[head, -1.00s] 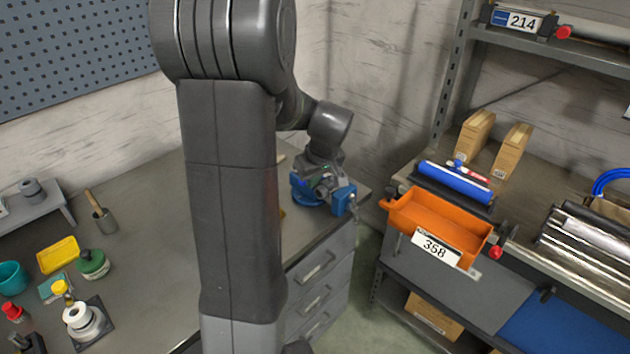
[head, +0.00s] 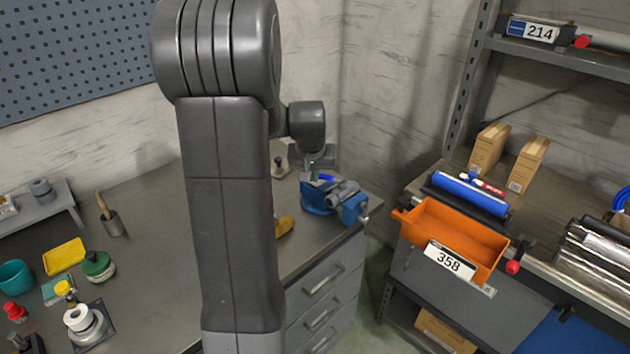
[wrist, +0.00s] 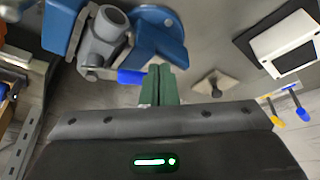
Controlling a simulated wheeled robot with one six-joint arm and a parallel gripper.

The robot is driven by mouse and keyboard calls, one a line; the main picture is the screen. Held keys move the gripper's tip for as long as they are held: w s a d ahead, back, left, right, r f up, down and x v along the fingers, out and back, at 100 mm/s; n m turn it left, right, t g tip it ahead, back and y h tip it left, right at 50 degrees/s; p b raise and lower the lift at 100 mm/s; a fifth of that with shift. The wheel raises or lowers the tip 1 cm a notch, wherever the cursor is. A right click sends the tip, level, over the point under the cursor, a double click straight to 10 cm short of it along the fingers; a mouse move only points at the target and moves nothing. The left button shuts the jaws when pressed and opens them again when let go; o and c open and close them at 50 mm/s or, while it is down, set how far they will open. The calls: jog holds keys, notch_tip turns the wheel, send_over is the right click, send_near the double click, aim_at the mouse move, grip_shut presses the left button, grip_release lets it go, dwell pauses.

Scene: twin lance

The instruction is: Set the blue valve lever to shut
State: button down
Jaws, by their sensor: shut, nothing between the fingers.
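The grey pipe valve (wrist: 105,30) is held in a blue bench vise (wrist: 160,38) at the top of the wrist view. The vise also shows in the head view (head: 318,198) at the bench's right corner, with the valve (head: 343,192) in it. The blue lever (wrist: 130,77) sticks out from the valve toward my fingers; in the head view it is a small blue bar (head: 327,178). My gripper (wrist: 158,84) is shut and empty, its green fingers just right of the lever's end. I cannot tell whether they touch. In the head view my gripper (head: 312,168) is small beside the vise.
A small stand with a knob (wrist: 215,84) is on the bench right of my fingers. A white-framed panel (wrist: 285,43) lies farther right. An orange bin (head: 455,235) and shelf unit stand right of the bench. Cups and jars sit at the bench's left.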

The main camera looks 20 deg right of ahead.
jog(key=shift+w+d+m+b, duration=0.15)
jog(key=shift+w+d+m, duration=0.2)
jog(key=shift+w, duration=0.25)
jog(key=shift+w+d+m+b, duration=0.15)
jog(key=shift+w+d+m, duration=0.15)
jog(key=shift+w, duration=0.25)
jog(key=shift+d, duration=0.15)
jog(key=shift+s+d, duration=0.1)
